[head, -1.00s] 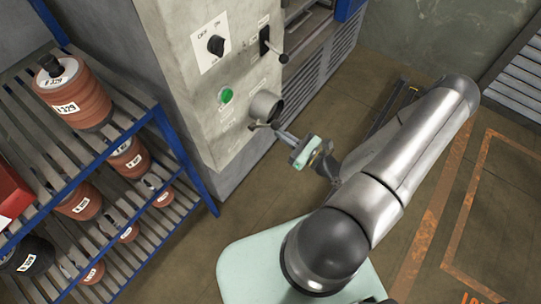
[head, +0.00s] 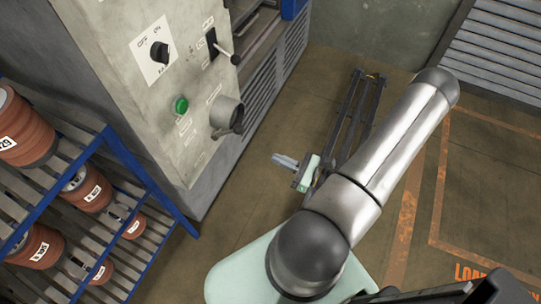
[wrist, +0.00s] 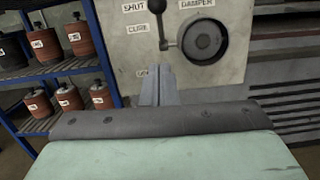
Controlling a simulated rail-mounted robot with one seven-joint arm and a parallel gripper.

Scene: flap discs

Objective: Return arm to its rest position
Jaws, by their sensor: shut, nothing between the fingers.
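My gripper (head: 284,161) shows in the head view in front of the grey control cabinet, clear of it, with its fingers pointing left. In the wrist view its fingers (wrist: 158,86) lie together, shut, with nothing held. My silver arm reaches from the lower middle of the head view to the upper right and folds back to the gripper. The gripper touches nothing that I can see.
The grey cabinet (head: 150,110) carries a rotary switch (head: 159,52), a lever (head: 222,50), a green button (head: 181,105) and a round damper port (head: 227,117). A blue-edged rack (head: 122,160) with disc stacks stands at left. Floor at right is free.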

